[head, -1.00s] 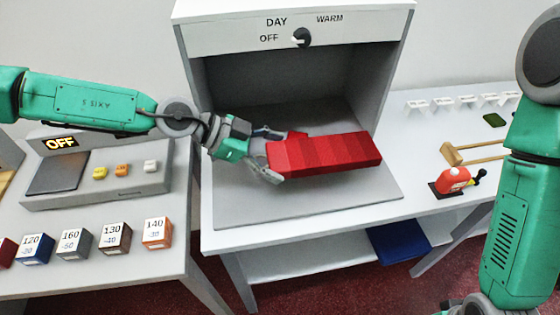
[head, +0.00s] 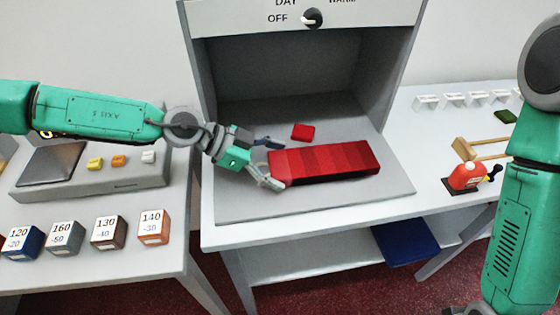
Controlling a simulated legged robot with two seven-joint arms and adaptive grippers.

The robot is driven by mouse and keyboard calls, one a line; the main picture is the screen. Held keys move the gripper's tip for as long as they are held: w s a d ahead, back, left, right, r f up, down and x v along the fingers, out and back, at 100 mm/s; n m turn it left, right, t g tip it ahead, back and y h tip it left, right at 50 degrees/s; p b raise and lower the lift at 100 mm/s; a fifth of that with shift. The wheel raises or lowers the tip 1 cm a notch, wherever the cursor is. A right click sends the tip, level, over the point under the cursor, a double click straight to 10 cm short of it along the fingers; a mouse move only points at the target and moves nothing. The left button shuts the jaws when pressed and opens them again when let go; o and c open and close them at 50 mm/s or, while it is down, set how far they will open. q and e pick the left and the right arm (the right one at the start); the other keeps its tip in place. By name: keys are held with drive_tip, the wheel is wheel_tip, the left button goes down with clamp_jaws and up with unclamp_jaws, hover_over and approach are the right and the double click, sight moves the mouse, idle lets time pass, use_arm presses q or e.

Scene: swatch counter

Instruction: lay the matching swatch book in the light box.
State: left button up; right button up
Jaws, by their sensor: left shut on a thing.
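The red swatch book (head: 335,160) is a long block banded in several reds, lying crosswise at the front of the light box (head: 192,70). My left gripper (head: 268,163) is shut on its left end. The book is over or on the grey floor panel (head: 390,200); I cannot tell whether it touches. A small red patch (head: 303,132) lies on the box floor just behind the book. The box's dial (head: 312,18) seems to point toward OFF. My right arm is at the right edge; its gripper is out of view.
On the left table, a grey console (head: 130,180) with several buttons stands behind several numbered cubes (head: 109,232). A blue item (head: 402,244) lies on the lower shelf.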

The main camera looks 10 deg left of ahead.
use_arm(q)
drive_tip(key=shift+a, duration=0.2)
drive_tip(key=o, duration=1.7)
drive_tip(key=shift+d, duration=0.55)
drive_tip(key=shift+a+r, duration=0.15)
drive_tip(key=v, duration=1.1)
drive_tip(key=shift+w+a, duration=0.1)
drive_tip(key=shift+r, duration=0.1)
use_arm(e)
drive_tip(key=shift+s+d, duration=0.1)
drive_tip(key=shift+d, duration=0.1)
